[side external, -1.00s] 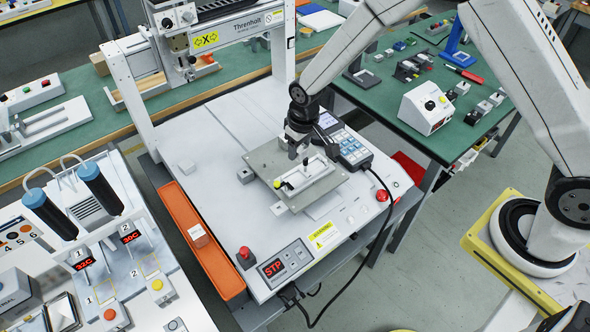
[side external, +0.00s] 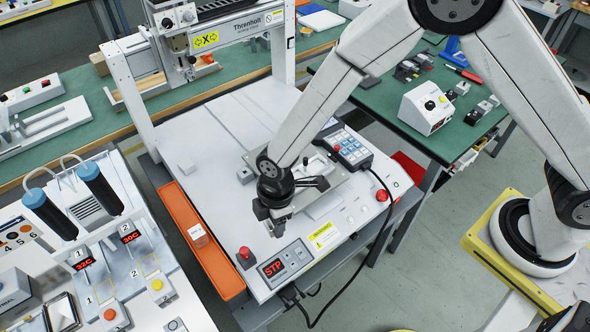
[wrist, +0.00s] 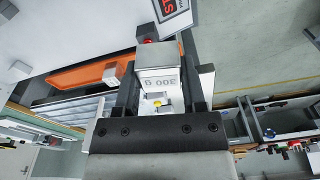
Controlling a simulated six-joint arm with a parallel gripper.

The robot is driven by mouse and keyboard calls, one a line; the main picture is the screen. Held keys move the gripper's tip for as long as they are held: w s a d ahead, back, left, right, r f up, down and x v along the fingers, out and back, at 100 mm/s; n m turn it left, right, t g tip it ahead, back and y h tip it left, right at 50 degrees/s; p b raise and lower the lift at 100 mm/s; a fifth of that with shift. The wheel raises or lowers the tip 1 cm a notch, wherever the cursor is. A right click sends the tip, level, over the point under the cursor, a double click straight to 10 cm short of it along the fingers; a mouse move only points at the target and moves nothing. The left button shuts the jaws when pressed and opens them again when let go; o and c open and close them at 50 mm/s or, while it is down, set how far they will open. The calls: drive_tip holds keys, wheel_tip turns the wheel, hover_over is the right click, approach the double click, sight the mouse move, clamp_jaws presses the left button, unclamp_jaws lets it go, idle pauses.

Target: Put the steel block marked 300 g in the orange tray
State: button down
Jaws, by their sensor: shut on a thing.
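The steel block marked 300 g (wrist: 158,62) is between the fingers of my gripper in the wrist view, its marking upside down. My gripper (side external: 274,228) is shut on it above the front part of the white machine bed, and the block is hard to make out in the side view. The orange tray (side external: 214,262) is a long trough along the bed's left edge, left of my gripper. It also shows in the wrist view (wrist: 75,76). A small pale block (side external: 198,236) sits at the tray, and shows in the wrist view (wrist: 112,73).
The STP control panel (side external: 287,264) and a red button (side external: 245,254) lie close to my gripper at the bed's front. A grey fixture plate (side external: 335,185) and keypad (side external: 348,148) are behind it.

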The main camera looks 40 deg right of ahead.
drive_tip(key=s+a+n, duration=0.4)
drive_tip(key=s+n, duration=0.2)
drive_tip(key=shift+s+a+f+g, duration=0.3)
drive_tip(key=shift+a+f, duration=0.05)
drive_tip(key=shift+f, duration=0.05)
hover_over(221, 274)
drive_tip(key=shift+s+d+f, duration=0.1)
drive_tip(key=shift+d+f, duration=0.05)
drive_tip(key=shift+f, duration=2.25)
drive_tip(key=shift+s+d+f, duration=0.1)
drive_tip(key=shift+f, duration=2.25)
drive_tip(key=shift+w+a+f, duration=0.1)
drive_tip(key=shift+w+f, duration=0.1)
drive_tip(key=shift+f, duration=1.55)
drive_tip(key=shift+f, duration=0.15)
